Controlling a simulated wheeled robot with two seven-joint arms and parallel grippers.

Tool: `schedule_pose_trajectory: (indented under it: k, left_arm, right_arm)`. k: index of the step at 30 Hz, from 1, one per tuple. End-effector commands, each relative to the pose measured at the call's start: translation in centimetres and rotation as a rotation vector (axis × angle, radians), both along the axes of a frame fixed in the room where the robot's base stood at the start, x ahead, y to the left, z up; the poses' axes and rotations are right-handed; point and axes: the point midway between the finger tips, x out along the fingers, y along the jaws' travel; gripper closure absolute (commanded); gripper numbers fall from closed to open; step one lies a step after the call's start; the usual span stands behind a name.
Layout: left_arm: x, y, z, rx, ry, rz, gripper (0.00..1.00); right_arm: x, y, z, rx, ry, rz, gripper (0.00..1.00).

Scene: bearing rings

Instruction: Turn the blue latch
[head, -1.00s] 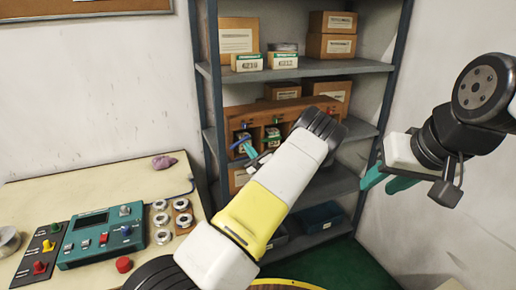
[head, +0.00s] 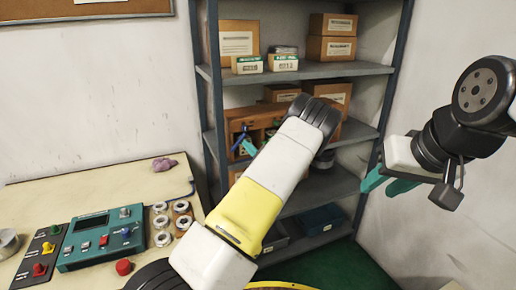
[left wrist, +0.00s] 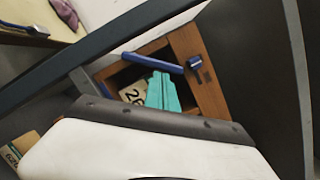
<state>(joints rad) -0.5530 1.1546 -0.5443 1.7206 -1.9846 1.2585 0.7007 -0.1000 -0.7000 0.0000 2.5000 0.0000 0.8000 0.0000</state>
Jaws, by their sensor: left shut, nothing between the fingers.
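The blue latch (left wrist: 150,62) is a long blue bar across the front of an open compartment in the wooden cabinet (left wrist: 207,85), in the left wrist view. In the head view the latch (head: 240,137) is small and partly hidden at the cabinet's left. My left gripper (left wrist: 161,76) has its teal fingers together and empty, tips right at the bar's lower edge; I cannot tell whether they touch it. The same gripper (head: 247,146) shows in the head view, partly hidden by my arm. My right gripper (head: 386,183) is open and empty, right of the shelf.
The cabinet stands on a middle level of a grey shelf rack (head: 300,70), with cardboard boxes (head: 332,36) above. A rack post passes close to my left gripper. A table (head: 90,190) at left holds a teal control box (head: 100,240), metal rings (head: 162,222) and a purple cloth (head: 164,163).

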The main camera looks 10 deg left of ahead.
Motion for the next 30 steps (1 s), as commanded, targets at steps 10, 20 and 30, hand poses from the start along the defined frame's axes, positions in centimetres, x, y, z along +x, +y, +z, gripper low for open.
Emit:
schedule_pose_trajectory:
  k: [10, 20, 30]
  left_arm:
    - [-0.5, 0.8, 1.7, -0.273, -0.184, 0.002, 1.0]
    - [-1.1, 1.6, 2.6, -0.475, -0.321, 0.001, 1.0]
    - [-1.4, 2.0, 2.9, -0.488, -0.33, 0.0, 1.0]
  right_arm:
    - [0.0, 0.0, 0.0, 0.0, 0.0, 0.0, 0.64]
    - [0.0, 0.0, 0.0, 0.0, 0.0, 0.0, 0.64]
    - [0.0, 0.0, 0.0, 0.0, 0.0, 0.0, 0.64]
